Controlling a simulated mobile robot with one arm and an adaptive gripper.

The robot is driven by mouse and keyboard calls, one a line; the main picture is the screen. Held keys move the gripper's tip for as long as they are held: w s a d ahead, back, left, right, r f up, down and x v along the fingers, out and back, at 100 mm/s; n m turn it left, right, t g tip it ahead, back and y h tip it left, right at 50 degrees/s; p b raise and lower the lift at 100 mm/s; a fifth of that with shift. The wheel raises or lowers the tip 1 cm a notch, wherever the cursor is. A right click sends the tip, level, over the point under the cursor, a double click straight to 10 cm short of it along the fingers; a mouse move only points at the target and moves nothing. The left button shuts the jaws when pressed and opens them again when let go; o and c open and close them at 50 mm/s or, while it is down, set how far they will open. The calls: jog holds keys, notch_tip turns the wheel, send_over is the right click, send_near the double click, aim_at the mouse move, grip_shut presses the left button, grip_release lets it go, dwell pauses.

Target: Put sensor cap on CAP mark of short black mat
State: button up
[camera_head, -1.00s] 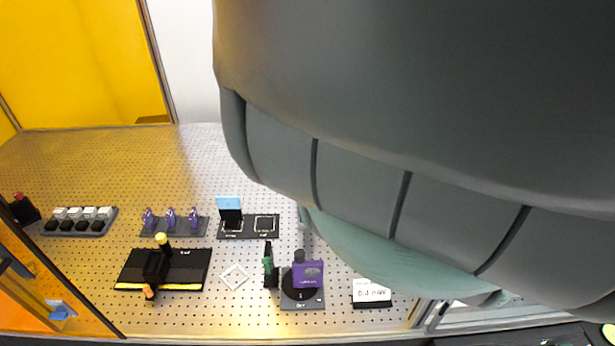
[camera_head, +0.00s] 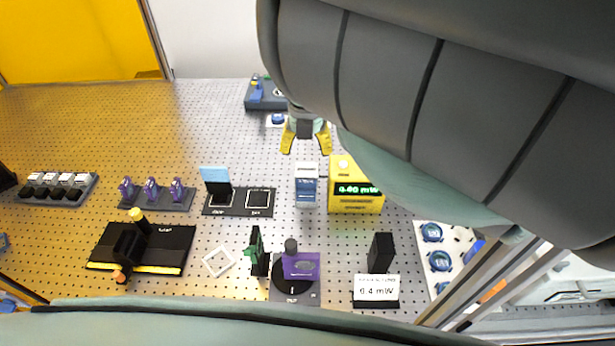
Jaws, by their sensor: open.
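A short dark mat (camera_head: 237,212) with white square outlines and small labels lies at the middle of the perforated bench. The labels are too small to read surely. A black piece with a light blue panel (camera_head: 215,175) stands on its left square; the right square looks empty. I cannot tell for certain which thing is the sensor cap. My gripper (camera_head: 305,150) has yellow fingertips, spread apart with nothing seen between them. It is right of and behind the mat, above a white-and-blue block (camera_head: 306,187) in the picture.
A yellow meter (camera_head: 356,197) stands right of that block. A black block (camera_head: 381,252) stands behind a white 0.4 mW display (camera_head: 375,288). A purple device (camera_head: 300,265), green-black holder (camera_head: 257,252) and white frame (camera_head: 219,261) stand in front. The back left bench is clear.

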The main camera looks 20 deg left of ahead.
jog(key=b, duration=0.3)
send_over(305, 181)
notch_tip(305, 181, down, 6)
jog(key=shift+s+d+r, duration=0.1)
jog(key=shift+s+r, duration=0.05)
jog(key=shift+r, duration=0.05)
notch_tip(305, 181, down, 5)
jog(key=shift+f+p, duration=0.1)
jog(key=shift+p, duration=0.45)
jog(key=shift+f, duration=1.15)
jog(key=shift+o, duration=0.2)
jog(key=c, duration=0.8)
jog(key=shift+r+p, duration=2.15)
jog(key=shift+r, duration=0.95)
jog(key=shift+c, duration=0.3)
